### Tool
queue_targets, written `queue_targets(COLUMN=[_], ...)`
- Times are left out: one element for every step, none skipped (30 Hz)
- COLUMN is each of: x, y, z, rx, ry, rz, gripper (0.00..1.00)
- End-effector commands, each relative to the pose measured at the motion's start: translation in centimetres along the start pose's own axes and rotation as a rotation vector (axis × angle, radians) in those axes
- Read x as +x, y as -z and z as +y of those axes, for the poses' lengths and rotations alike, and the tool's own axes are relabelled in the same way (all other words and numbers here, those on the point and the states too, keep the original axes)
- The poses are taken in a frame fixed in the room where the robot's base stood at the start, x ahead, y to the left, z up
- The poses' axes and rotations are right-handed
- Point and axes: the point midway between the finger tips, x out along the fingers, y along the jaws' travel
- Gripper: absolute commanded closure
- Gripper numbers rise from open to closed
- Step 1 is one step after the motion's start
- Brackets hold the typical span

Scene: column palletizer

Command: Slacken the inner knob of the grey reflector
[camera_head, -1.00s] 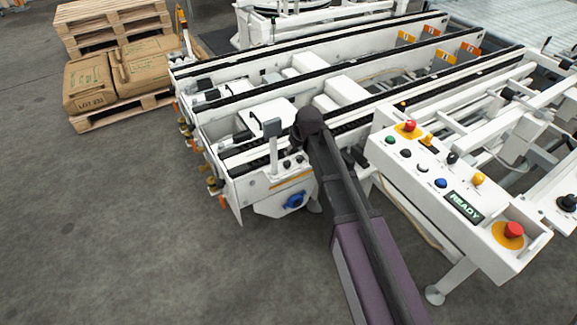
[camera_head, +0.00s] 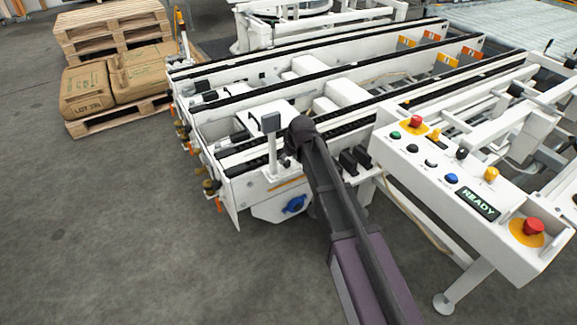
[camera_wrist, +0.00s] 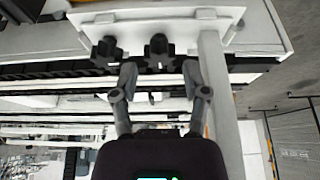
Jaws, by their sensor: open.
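The grey reflector (camera_head: 271,122) is a small square plate on a white post (camera_head: 272,155) at the near corner of the conveyor. In the wrist view, the scene looks inverted and a pale post (camera_wrist: 218,90) stands at the right. Two dark lobed knobs sit on a white bracket there: one nearer the post (camera_wrist: 157,50) and one further left (camera_wrist: 105,52). My gripper (camera_wrist: 159,73) is open and empty. Its fingertips straddle the line to the knob nearer the post, which shows just beyond them, apparently untouched. In the head view my arm hides the knobs and gripper.
A white control console (camera_head: 450,175) with buttons and a READY display stands right of my arm. A blue knob (camera_head: 294,204) is low on the conveyor's end. Pallets with sacks (camera_head: 115,80) stand at the far left. The floor at left is clear.

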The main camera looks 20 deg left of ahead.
Motion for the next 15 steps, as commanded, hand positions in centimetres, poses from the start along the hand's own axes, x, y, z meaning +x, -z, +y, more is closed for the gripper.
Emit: queue_targets(x=[0.8,1.0,1.2,1.4,1.6,1.7,1.9,1.9,2.0,2.1,2.2,2.2,2.2,2.2,2.2], y=[-0.1,-0.1,-0.1,-0.1,-0.1,0.0,0.0,0.0,0.0,0.0,0.0,0.0,0.0,0.0,0.0], z=[0.0,0.0,0.0,0.0,0.0,0.0,0.0,0.0,0.0,0.0,0.0,0.0,0.0,0.0,0.0], rx=[0.000,0.000,0.000,0.000,0.000,0.000,0.000,0.000,0.000,0.000,0.000,0.000,0.000,0.000,0.000], ry=[0.000,0.000,0.000,0.000,0.000,0.000,0.000,0.000,0.000,0.000,0.000,0.000,0.000,0.000,0.000], rz=[0.000,0.000,0.000,0.000,0.000,0.000,0.000,0.000,0.000,0.000,0.000,0.000,0.000,0.000,0.000], gripper=[0.41,0.41,0.41,0.41,0.41,0.41,0.41,0.41,0.41,0.41,0.41,0.41,0.41,0.41,0.41])
